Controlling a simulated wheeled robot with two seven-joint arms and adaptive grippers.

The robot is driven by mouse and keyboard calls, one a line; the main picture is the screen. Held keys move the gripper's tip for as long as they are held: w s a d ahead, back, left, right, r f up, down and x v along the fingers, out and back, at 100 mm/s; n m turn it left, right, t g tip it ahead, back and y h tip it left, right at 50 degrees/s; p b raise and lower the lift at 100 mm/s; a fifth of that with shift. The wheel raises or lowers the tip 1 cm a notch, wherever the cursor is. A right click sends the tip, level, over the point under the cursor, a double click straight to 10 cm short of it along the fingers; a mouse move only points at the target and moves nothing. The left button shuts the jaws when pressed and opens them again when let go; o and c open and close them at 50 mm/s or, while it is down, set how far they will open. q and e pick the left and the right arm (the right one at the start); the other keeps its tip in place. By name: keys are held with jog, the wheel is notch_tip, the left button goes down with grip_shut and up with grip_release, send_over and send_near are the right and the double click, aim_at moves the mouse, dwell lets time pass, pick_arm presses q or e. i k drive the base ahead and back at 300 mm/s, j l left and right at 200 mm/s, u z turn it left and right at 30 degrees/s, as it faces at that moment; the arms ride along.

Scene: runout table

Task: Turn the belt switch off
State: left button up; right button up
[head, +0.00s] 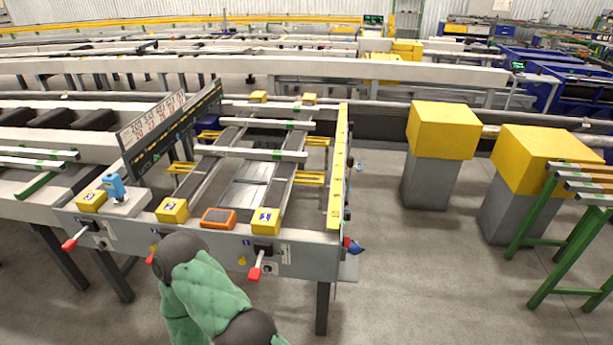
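The front panel (310,255) of the runout table carries several controls. A lever with a red tip (75,238) sits at its left end and tilts down to the left. Another red-tipped lever (257,267) hangs downward on the right part of the panel. Between them a third red tip (150,258) shows beside my arm, which partly hides that area. I cannot tell which lever is the belt switch. One of my arms, in a green quilted sleeve, rises from the bottom middle in front of the panel. Neither gripper is in view.
Yellow blocks, an orange device (218,218) and a blue device (115,187) sit along the table's front top. A long sign board (170,125) stands on its left. Yellow-topped grey pillars (430,180) and a green rack (555,240) stand right. Floor between is clear.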

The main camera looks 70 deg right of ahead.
aim_at(346, 240)
jog(key=z, duration=1.9)
jog(key=l, duration=0.75)
jog(key=l+z, duration=0.1)
jog(key=l, duration=0.6)
jog(key=i, duration=0.05)
